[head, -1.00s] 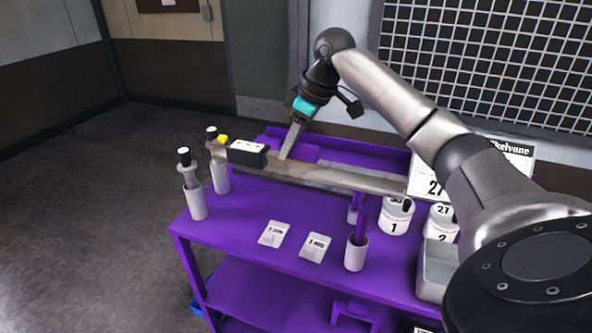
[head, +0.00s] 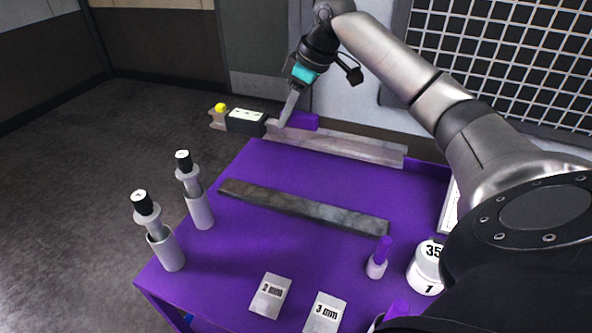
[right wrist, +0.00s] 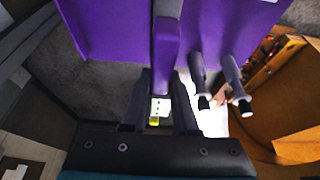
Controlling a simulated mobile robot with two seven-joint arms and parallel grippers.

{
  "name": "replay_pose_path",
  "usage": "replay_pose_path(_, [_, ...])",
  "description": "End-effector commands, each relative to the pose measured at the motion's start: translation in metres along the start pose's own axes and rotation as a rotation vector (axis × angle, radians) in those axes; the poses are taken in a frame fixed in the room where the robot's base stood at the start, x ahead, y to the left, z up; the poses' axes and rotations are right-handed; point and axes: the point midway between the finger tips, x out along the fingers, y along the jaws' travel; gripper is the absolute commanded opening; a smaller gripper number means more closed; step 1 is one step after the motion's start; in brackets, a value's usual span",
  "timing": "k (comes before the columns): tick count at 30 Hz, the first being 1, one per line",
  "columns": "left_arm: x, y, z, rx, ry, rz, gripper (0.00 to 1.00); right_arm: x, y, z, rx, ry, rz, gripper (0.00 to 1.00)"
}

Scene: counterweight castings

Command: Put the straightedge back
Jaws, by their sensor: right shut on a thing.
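The straightedge is a long pale grey bar (head: 340,147) with a black labelled block (head: 246,121) and a yellow knob (head: 221,107) at its left end. It is above the back edge of the purple table (head: 240,255) in the head view. My right gripper (head: 283,120) is shut on it near the black block. The white label and yellow knob also show in the right wrist view, between the fingers (right wrist: 160,115). A darker grey bar (head: 303,206) lies on the table in front of it. My left gripper is not in view.
Two grey cylinders with black-capped handles (head: 165,248) stand at the left. Cards marked 2 mm (head: 270,296) and 3 mm (head: 325,314) lie in front. A purple-topped post (head: 377,262) and a white round weight (head: 427,272) stand at right. A purple block (head: 303,120) is behind my gripper.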

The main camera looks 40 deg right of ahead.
Motion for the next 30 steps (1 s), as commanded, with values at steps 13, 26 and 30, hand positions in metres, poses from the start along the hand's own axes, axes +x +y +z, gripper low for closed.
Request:
replay_pose_path(13, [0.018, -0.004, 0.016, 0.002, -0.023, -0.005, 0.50, 0.097, 0.000, 0.041, 0.001, 0.001, 0.000, 0.00])
replay_pose_path(26, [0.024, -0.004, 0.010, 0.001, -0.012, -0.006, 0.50, 0.142, 0.000, 0.059, 0.000, 0.002, 0.000, 0.00])
replay_pose_path(30, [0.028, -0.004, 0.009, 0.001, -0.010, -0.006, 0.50, 0.165, 0.000, 0.068, 0.001, 0.003, 0.001, 0.00])
